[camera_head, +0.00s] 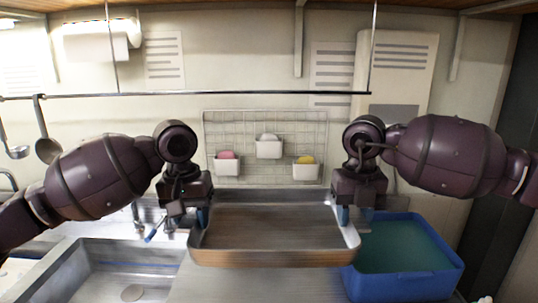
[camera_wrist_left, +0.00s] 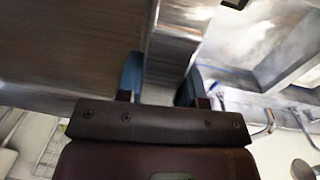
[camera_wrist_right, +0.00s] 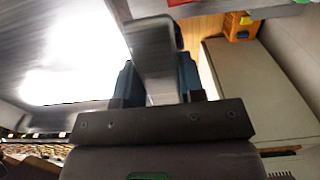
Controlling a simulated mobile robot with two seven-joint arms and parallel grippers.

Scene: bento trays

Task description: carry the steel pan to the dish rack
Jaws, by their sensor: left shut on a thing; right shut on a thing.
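The steel pan (camera_head: 270,222) is a wide, shallow rectangular tray, held about level in the middle of the head view. My left gripper (camera_head: 203,214) is shut on its left wall; in the left wrist view the blue fingers (camera_wrist_left: 160,82) stand on both sides of that steel wall (camera_wrist_left: 172,48). My right gripper (camera_head: 344,214) is shut on the right wall; in the right wrist view the wall (camera_wrist_right: 154,62) passes between the fingers (camera_wrist_right: 156,82). The pan looks empty. I cannot make out a dish rack in these views.
A blue tub (camera_head: 402,286) with greenish contents stands at the right, partly behind the pan's right corner. A steel sink (camera_head: 125,262) lies at the left. A wire grid (camera_head: 265,125) with small holders hangs on the back wall. Ladles (camera_head: 46,148) hang at the left.

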